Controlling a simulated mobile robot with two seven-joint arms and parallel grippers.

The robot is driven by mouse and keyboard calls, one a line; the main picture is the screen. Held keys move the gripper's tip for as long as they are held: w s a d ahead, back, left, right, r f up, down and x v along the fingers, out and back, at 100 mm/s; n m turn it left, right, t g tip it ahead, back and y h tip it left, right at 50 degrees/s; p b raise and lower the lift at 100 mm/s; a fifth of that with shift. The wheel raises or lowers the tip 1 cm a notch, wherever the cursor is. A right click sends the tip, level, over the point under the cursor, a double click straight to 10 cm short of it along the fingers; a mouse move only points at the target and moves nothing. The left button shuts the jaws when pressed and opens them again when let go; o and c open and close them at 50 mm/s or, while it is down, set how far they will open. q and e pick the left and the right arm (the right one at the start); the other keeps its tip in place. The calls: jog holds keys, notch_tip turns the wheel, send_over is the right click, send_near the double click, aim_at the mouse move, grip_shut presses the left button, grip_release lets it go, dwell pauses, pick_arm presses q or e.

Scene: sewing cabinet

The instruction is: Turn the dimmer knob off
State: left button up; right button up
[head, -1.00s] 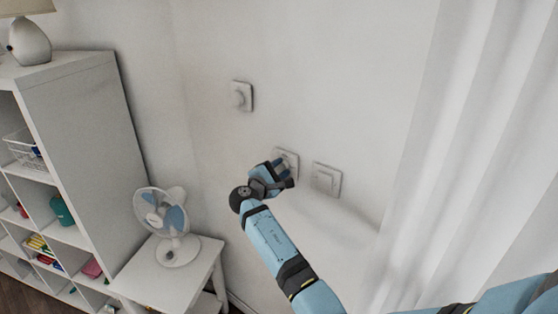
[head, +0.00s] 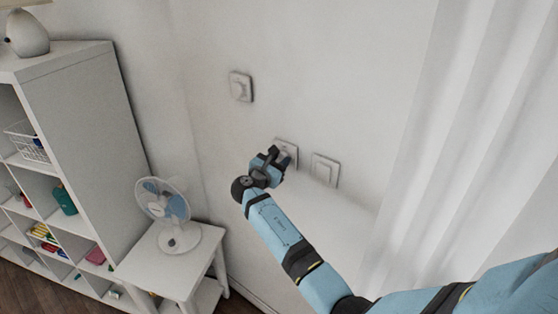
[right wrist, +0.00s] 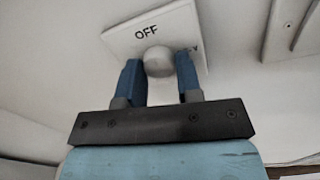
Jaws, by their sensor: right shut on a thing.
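The dimmer knob (right wrist: 159,61) is a round white knob on a square wall plate (right wrist: 119,38) marked "OFF" in the right wrist view. In the head view the plate (head: 291,147) shows partly behind my right gripper (head: 279,157). My right gripper, also in the right wrist view (right wrist: 158,70), has its two blue fingers on either side of the knob and is shut on it. The plate looks tilted relative to the gripper in the wrist view. The knob is hidden by the gripper in the head view. My left gripper is not in view.
Another wall plate with a knob (head: 240,87) is up and left, and a flat switch plate (head: 324,170) is to the right. A fan (head: 166,203) stands on a small white table (head: 150,262) beside a shelf (head: 84,140). White curtains (head: 455,130) hang at right.

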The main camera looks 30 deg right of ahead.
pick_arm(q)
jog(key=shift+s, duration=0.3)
pick_arm(e)
jog(key=shift+r, duration=0.1)
jog(key=o, duration=0.8)
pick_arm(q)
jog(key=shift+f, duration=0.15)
pick_arm(e)
jog(key=shift+o, duration=0.7)
jog(key=shift+s+a+f, duration=0.15)
jog(key=shift+a+f, duration=0.05)
jog(key=shift+a, duration=0.2)
pick_arm(q)
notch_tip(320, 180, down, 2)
jog(key=b, duration=0.3)
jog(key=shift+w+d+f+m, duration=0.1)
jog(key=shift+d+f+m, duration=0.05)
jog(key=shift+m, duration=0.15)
pick_arm(e)
jog(key=v, duration=1.3)
jog(key=shift+d+r, duration=0.1)
